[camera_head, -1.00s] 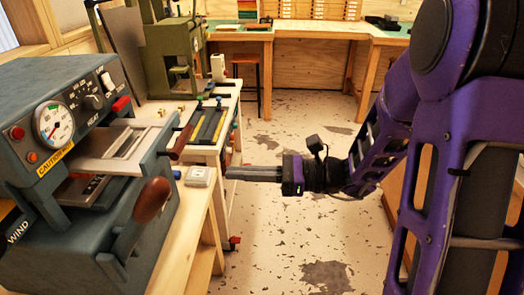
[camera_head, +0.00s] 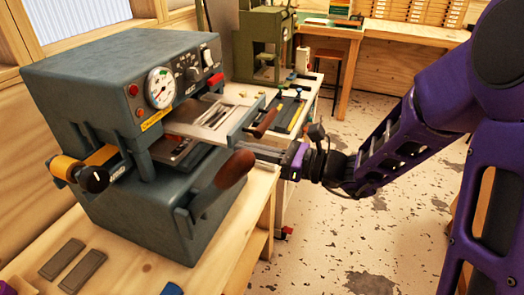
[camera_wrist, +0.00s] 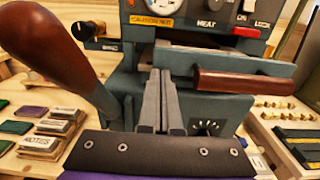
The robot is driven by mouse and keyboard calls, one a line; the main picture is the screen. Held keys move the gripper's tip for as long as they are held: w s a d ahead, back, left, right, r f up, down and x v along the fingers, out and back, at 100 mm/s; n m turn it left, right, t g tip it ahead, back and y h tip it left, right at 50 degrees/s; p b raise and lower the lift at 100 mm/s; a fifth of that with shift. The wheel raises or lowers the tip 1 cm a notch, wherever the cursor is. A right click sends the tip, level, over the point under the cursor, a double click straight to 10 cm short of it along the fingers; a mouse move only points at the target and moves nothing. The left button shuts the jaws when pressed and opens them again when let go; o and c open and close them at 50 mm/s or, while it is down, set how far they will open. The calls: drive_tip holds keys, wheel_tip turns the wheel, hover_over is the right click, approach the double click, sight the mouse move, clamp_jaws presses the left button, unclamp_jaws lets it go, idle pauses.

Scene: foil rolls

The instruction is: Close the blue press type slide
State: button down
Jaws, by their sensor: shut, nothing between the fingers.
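The blue-grey press (camera_head: 130,85) stands on the wooden bench at left. Its type slide (camera_head: 215,122) sticks out from the front toward the right, with a brown bar handle (camera_head: 265,123) on its end. In the wrist view the handle (camera_wrist: 245,82) is right of my fingers. My gripper (camera_head: 256,150) is shut and empty, its fingers pointing at the press front, below and beside the handle. In the wrist view the fingertips (camera_wrist: 162,75) lie between the handle and the lever's knob, with no clear contact. The fingertips are partly hidden in the head view.
A lever with a brown wooden knob (camera_head: 235,169) rises close to my fingers; the knob (camera_wrist: 45,45) looms at left in the wrist view. A green press (camera_head: 262,45) stands behind. Open floor lies right.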

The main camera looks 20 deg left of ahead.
sight(195, 133)
idle(0.3)
drive_tip(key=a, duration=0.4)
drive_tip(key=a+b, duration=0.1)
drive_tip(key=a, duration=0.3)
drive_tip(key=w+a, duration=0.1)
drive_tip(key=a, duration=0.4)
drive_tip(key=shift+a+b, duration=0.1)
drive_tip(key=shift+b, duration=0.2)
drive_tip(key=shift+w, duration=0.1)
